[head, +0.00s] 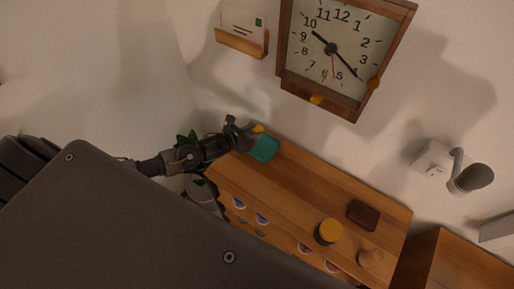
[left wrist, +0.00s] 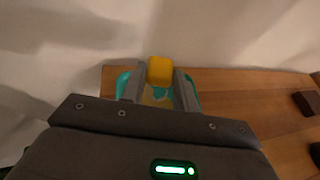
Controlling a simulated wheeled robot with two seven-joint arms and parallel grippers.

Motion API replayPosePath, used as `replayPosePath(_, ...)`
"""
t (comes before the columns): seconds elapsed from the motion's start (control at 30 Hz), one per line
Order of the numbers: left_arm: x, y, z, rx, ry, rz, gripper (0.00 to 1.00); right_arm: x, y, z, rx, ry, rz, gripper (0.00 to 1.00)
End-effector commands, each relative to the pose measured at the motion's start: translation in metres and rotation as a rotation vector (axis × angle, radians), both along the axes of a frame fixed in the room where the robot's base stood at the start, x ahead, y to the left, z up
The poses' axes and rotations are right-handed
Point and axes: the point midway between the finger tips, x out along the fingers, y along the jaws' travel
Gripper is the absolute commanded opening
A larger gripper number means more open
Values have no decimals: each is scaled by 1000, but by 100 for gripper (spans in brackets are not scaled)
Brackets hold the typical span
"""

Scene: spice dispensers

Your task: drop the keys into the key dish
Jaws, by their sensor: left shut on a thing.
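The keys show as a yellow fob (head: 258,129) at the tip of my left gripper (head: 246,131). In the left wrist view the yellow fob (left wrist: 160,69) sits between the two fingers (left wrist: 159,80), which are shut on it. The metal of the keys is not clear to see. The teal key dish (head: 265,149) is on the far left end of the wooden cabinet top. In the left wrist view the dish (left wrist: 192,92) lies below and behind the fingers, partly hidden by them. The fob appears above the dish. My right gripper is not in view.
On the wooden cabinet (head: 315,194) stand a dark brown block (head: 363,214), a yellow-topped round jar (head: 328,232) and a light wooden piece (head: 370,258), away from the dish. A clock (head: 335,50) and a letter holder (head: 241,40) hang on the wall.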

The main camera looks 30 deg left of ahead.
Motion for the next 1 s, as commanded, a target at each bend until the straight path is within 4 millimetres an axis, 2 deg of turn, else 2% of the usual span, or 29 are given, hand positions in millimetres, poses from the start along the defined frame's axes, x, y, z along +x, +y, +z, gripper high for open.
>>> replayPosePath(0.17,0,0,1,0,-1,0,8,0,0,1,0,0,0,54)
replayPosePath(0.2,0,0,1,0,0,0,31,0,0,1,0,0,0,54)
replayPosePath(0.4,0,0,1,0,0,0,55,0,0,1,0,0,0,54)
replayPosePath(0.73,-4,2,1,0,1,0,55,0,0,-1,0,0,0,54)
replayPosePath(0.87,-19,8,5,1,1,0,55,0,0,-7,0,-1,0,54)
replayPosePath(1.0,-44,17,16,2,0,-2,55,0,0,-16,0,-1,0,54)
